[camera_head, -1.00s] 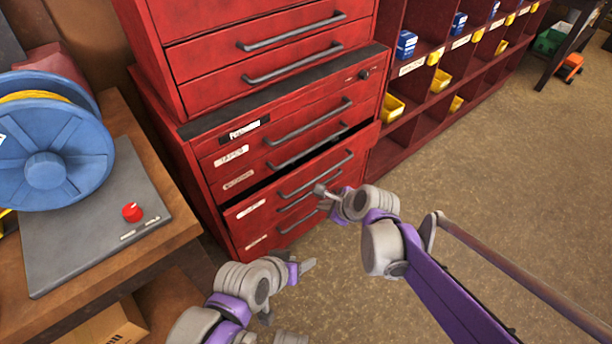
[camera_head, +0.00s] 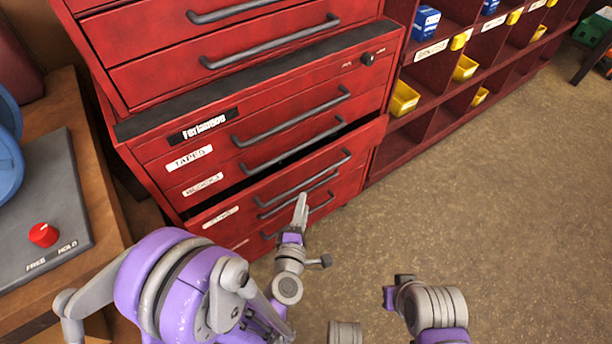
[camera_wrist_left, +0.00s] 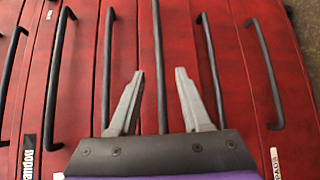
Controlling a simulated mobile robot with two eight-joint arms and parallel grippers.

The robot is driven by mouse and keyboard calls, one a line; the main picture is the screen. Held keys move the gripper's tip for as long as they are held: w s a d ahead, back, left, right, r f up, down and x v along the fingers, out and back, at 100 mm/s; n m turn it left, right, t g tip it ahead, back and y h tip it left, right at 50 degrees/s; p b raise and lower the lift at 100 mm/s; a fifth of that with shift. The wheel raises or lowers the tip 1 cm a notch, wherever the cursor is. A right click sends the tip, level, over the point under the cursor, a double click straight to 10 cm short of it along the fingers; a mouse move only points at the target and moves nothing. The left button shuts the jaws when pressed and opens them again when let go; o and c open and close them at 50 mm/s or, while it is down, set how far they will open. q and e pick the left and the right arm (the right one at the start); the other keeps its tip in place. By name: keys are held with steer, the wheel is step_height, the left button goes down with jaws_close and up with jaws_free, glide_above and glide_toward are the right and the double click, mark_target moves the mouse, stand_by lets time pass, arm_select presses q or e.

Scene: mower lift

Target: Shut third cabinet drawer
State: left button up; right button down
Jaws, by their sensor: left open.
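The red tool cabinet's third lower drawer (camera_head: 366,142) stands a little pulled out, with a dark gap along its top edge. It has a grey bar handle (camera_head: 303,181). My left gripper (camera_head: 301,208) is in front of the lower drawers, below that handle in the picture. It is open and empty, and whether it touches the front is unclear. In the left wrist view its two fingers (camera_wrist_left: 159,75) are apart and point at red drawer fronts with several dark handles. My right gripper (camera_head: 393,291) is at the lower right, away from the cabinet; its fingers are not clear.
A wooden bench with a grey plate and red knob (camera_head: 43,235) stands at the left, close to my left arm. Red shelving with yellow bins (camera_head: 404,98) stands right of the cabinet. The brown floor (camera_head: 480,200) at the right is clear.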

mark_target(310, 179)
arm_select(q)
steer(key=p+x, duration=0.4)
steer(key=shift+w+r, duration=0.15)
steer(key=shift+r, duration=0.2)
steer(key=shift+f+p+x, duration=0.15)
steer(key=shift+p+x, duration=0.1)
steer(key=shift+x, duration=1.2)
steer(key=shift+f+p+x, duration=0.15)
steer(key=shift+p+x, duration=0.05)
steer(key=shift+x, duration=1.2)
steer(key=shift+c, duration=0.2)
jaws_close()
